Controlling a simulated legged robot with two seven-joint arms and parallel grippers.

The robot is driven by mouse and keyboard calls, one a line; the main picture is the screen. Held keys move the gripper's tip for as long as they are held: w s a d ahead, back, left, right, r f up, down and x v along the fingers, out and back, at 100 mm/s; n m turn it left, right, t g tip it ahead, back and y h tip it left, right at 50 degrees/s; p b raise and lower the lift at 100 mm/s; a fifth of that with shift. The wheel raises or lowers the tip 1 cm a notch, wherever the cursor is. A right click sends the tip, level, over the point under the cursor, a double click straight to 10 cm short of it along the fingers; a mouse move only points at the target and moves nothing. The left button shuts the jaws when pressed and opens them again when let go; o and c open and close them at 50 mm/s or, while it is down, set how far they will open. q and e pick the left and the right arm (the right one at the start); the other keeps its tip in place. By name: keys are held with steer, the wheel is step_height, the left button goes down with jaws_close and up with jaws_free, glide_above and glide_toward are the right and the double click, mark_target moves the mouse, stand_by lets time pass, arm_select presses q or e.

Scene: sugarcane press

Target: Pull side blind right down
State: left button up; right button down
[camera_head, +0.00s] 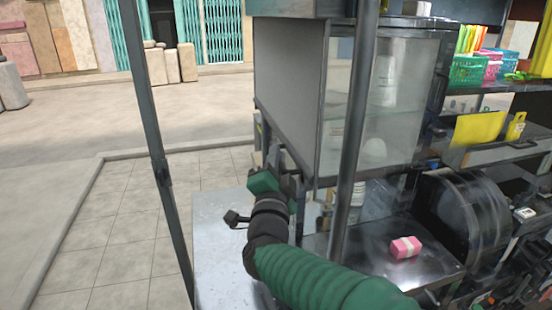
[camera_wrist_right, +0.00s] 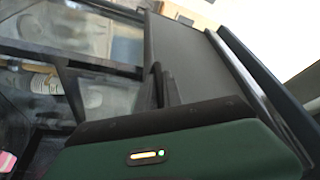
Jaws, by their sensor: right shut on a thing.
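A plain grey panel (camera_head: 288,85), which looks like the side blind, covers the near side of the glass cabinet (camera_head: 395,105). My right gripper (camera_head: 274,158) is at the panel's lower edge, at the end of my green arm. In the right wrist view the dark fingers (camera_wrist_right: 158,88) are close together against the end of the grey panel (camera_wrist_right: 200,72). They are shut on the blind's edge; the exact contact is small and dark. My left gripper is not in view.
A dark upright post (camera_head: 352,135) stands between my view and the cabinet. A metal counter (camera_head: 222,240) lies under my arm. A pink block (camera_head: 405,247) sits on the tray at right, beside a dark drum-shaped machine (camera_head: 465,215). Open paving lies at left.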

steer(key=shift+f, duration=0.6)
steer(key=shift+a, duration=0.1)
steer(key=shift+s+f, duration=0.1)
steer(key=shift+f, duration=0.05)
steer(key=c, duration=1.7)
jaws_free()
steer(key=shift+c, duration=0.2)
steer(key=shift+o, duration=1.2)
steer(key=shift+s, duration=0.1)
steer(key=shift+d+r, duration=0.2)
